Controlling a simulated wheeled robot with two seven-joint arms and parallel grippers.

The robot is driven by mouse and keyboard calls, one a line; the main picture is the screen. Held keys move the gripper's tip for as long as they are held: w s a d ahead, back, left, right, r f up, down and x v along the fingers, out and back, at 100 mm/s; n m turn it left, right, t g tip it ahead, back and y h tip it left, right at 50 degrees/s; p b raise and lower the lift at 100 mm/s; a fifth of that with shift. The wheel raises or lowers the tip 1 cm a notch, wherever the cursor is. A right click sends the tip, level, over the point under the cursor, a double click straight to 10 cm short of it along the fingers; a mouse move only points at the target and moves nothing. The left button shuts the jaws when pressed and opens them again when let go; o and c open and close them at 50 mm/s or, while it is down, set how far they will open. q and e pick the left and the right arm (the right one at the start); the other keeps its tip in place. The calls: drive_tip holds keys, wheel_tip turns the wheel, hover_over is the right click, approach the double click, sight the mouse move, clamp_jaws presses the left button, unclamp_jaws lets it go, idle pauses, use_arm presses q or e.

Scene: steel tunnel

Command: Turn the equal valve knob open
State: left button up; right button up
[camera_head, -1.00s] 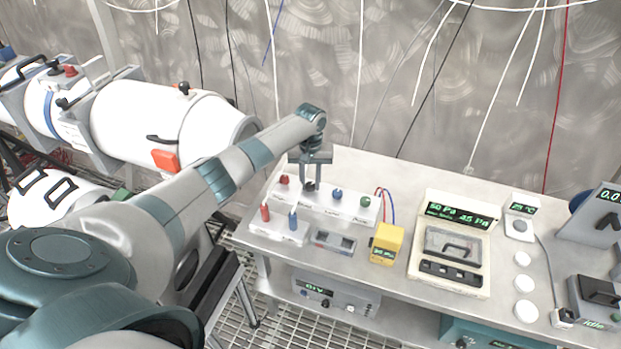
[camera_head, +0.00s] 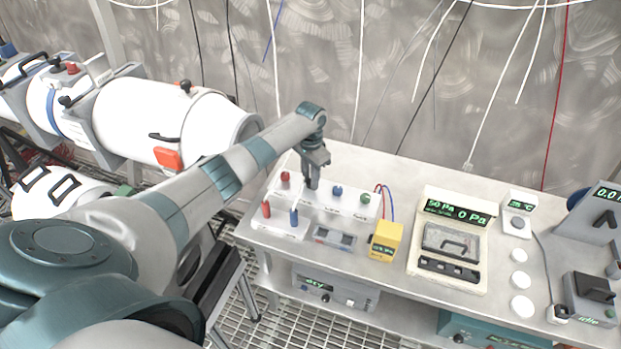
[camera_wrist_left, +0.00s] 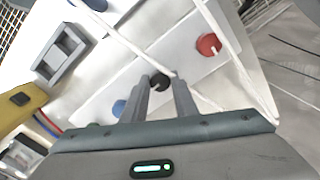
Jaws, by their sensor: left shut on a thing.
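A white valve panel (camera_head: 346,203) on the steel table carries a row of knobs: red (camera_head: 285,177), black, blue (camera_head: 337,191) and green (camera_head: 365,199). My left gripper (camera_head: 312,185) points down at the black knob between red and blue, and hides it in the head view. In the left wrist view the black knob (camera_wrist_left: 159,82) sits between the two fingertips (camera_wrist_left: 162,84), which are shut on it. The red knob (camera_wrist_left: 208,44) and blue knob (camera_wrist_left: 119,107) flank it there. The knob labels are too small to read. My right gripper is not in view.
In front stand a small white box with red and blue levers (camera_head: 278,228), a grey device (camera_head: 334,237) and a yellow meter (camera_head: 385,241). A pressure display unit (camera_head: 456,215) stands to the right. White cables cross the wrist view. Table behind the panel is clear.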

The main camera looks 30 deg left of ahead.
use_arm(q)
drive_tip(key=shift+m, duration=0.4)
drive_tip(key=o, duration=1.1)
drive_tip(key=shift+c, duration=0.2)
drive_tip(key=shift+r, duration=0.2)
wheel_tip(320, 180, up, 17)
drive_tip(key=b, duration=0.4)
drive_tip(key=shift+b, duration=0.4)
